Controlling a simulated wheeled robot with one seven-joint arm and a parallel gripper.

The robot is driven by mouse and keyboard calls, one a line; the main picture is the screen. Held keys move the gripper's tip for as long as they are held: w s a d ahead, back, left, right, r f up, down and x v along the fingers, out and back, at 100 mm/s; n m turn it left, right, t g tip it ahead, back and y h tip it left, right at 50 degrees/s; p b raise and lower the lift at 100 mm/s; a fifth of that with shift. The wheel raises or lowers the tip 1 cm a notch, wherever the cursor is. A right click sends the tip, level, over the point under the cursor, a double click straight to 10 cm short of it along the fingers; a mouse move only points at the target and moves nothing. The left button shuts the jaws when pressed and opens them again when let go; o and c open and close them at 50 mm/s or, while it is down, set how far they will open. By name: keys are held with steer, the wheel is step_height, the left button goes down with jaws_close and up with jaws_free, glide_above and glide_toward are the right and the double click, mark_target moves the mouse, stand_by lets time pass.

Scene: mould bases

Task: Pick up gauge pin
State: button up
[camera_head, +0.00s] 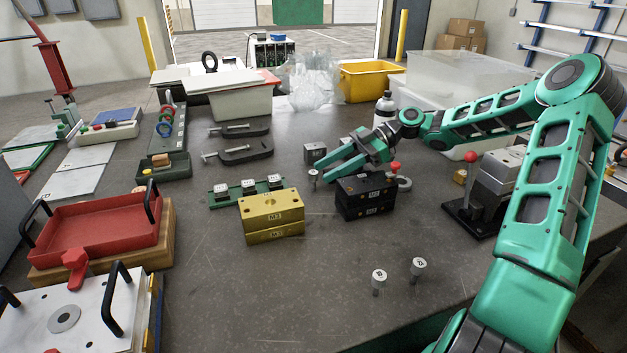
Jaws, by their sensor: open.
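Several small grey gauge pins with round labelled heads stand upright on the dark table. One gauge pin (314,176) is left of the black block, close by my gripper. Two more, a left pin (379,278) and a right pin (418,267), stand in the clear front area. My gripper (328,172) is green and open. Its fingers point left and down, just right of the far pin and above the back of the black block. I cannot tell whether a finger touches that pin.
A black two-part block (364,197) and a gold block (273,219) stand mid-table. A dark grey cube (315,152) is behind my gripper. Clamps (240,153), a red tray (95,228) and a lever device (492,190) lie around. The front middle is mostly free.

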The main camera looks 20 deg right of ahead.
mark_target(313, 176)
steer(key=x, duration=0.5)
steer(key=shift+s+a+r, duration=0.1)
steer(key=shift+s+r, duration=0.05)
jaws_close()
